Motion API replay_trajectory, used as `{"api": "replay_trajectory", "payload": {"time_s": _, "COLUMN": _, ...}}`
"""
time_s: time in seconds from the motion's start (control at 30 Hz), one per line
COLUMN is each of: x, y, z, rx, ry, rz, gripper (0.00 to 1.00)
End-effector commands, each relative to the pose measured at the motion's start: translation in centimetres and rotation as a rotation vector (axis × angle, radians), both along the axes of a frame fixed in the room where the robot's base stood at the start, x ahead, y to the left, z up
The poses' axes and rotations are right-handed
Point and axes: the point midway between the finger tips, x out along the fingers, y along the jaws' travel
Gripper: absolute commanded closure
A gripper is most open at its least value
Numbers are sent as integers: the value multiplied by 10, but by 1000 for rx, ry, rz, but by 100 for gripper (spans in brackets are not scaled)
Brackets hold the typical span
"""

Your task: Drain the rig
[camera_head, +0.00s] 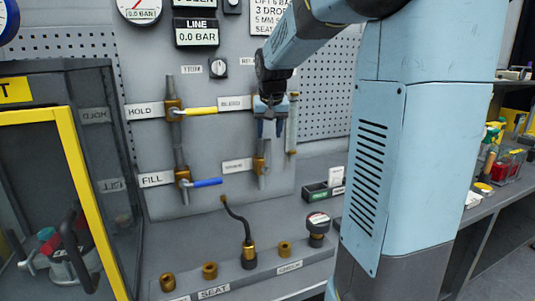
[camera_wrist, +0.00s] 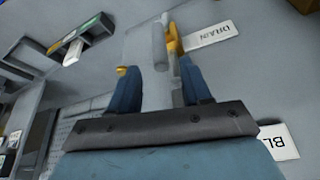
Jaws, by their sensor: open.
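My gripper (camera_head: 269,130) is open in front of the panel, by the bleed label (camera_head: 235,103). It hides the bleed valve in the head view. Below it, the brass drain valve (camera_head: 259,165) sits on its pipe right of the drain label (camera_head: 237,166); I cannot make out its handle. In the wrist view, my open fingers (camera_wrist: 157,68) point toward the drain label (camera_wrist: 212,34) and a brass fitting (camera_wrist: 174,40). A grey pipe (camera_wrist: 159,45) shows beyond and between the fingertips. I cannot tell whether anything touches them.
The hold valve's yellow handle (camera_head: 202,110) and fill valve's blue handle (camera_head: 207,182) lie roughly horizontal. The line display (camera_head: 197,38) reads 0.0 BAR. A bent hose (camera_head: 240,220) rises from the bench below. A yellow-framed cabinet (camera_head: 75,190) stands at left.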

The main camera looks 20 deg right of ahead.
Motion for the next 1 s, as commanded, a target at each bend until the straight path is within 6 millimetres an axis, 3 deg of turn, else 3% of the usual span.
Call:
{"api": "replay_trajectory", "payload": {"time_s": 0.3, "x": 20, "y": -6, "z": -53, "rx": 1, "ry": 3, "rz": 0, "gripper": 52}}
{"api": "replay_trajectory", "payload": {"time_s": 0.5, "x": 30, "y": -8, "z": -76, "rx": 0, "ry": 1, "rz": 0, "gripper": 52}}
{"api": "replay_trajectory", "payload": {"time_s": 0.7, "x": 34, "y": -9, "z": -88, "rx": 0, "ry": 0, "rz": 0, "gripper": 52}}
{"api": "replay_trajectory", "payload": {"time_s": 1.0, "x": 35, "y": -10, "z": -88, "rx": 0, "ry": -1, "rz": 0, "gripper": 52}}
